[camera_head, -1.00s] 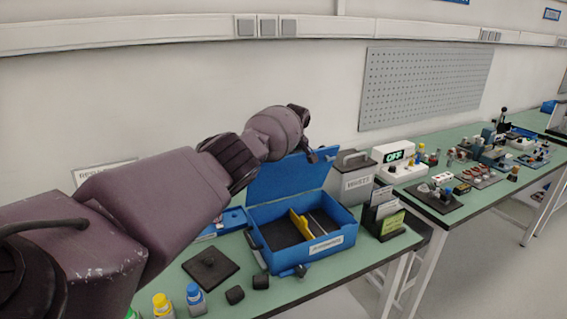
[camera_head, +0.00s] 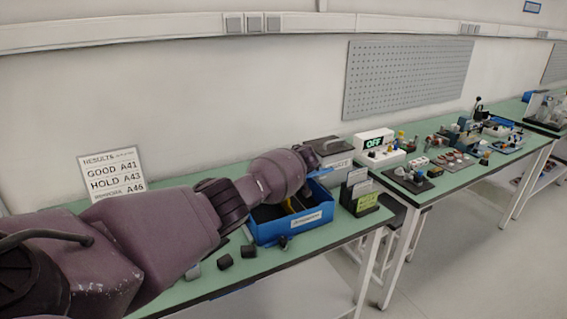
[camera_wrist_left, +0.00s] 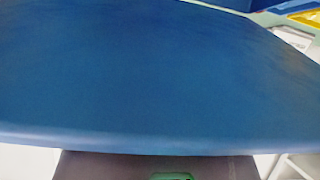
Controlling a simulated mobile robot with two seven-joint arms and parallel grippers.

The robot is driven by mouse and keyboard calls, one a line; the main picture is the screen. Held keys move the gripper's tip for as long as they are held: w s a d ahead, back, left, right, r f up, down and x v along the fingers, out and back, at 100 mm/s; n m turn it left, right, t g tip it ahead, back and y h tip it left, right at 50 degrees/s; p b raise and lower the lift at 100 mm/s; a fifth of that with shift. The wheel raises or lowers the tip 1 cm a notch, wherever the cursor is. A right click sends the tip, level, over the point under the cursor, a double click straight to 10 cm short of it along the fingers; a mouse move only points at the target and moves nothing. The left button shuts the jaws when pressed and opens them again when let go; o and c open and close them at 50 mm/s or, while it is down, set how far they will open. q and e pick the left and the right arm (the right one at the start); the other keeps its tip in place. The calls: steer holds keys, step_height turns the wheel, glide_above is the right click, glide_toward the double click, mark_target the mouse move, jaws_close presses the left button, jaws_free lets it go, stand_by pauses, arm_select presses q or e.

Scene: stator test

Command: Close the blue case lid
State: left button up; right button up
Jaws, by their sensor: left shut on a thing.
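The blue case (camera_head: 297,229) sits on the green bench, its front wall and label showing and its inside partly visible with a yellow piece in it. In the left wrist view the lid (camera_wrist_left: 150,75) fills most of the picture. My left gripper (camera_head: 316,164) is shut on the lid by its edge, though the fingertips are hard to make out. My right gripper is not in view.
A grey box (camera_head: 328,148) stands behind the case and a card holder (camera_head: 358,193) stands to its right. Small dark blocks (camera_head: 225,262) lie in front at the left. A results sign (camera_head: 112,175) stands at the back left.

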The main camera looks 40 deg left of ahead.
arm_select(q)
steer(key=d+f+y+b, duration=0.1)
steer(key=f, duration=0.1)
steer(key=s+d+f+t+y+b, duration=0.1)
steer(key=shift+d+f, duration=0.1)
steer(key=shift+f, duration=0.25)
steer(key=shift+c, duration=0.2)
steer(key=shift+s+d+f+t+y+b, duration=0.15)
steer(key=shift+d+f+t+y+b, duration=0.05)
steer(key=shift+f+t+y+b, duration=0.2)
jaws_close()
steer(key=c, duration=0.7)
jaws_free()
steer(key=shift+a+r+p, duration=0.1)
steer(key=shift+r+p, duration=0.2)
steer(key=shift+r, duration=0.15)
steer(key=shift+o, duration=1.4)
steer(key=shift+w, duration=0.2)
steer(key=o, duration=0.7)
steer(key=shift+s+a, duration=0.15)
steer(key=o, duration=0.5)
steer(key=shift+o, duration=1.2)
steer(key=shift+a, duration=0.15)
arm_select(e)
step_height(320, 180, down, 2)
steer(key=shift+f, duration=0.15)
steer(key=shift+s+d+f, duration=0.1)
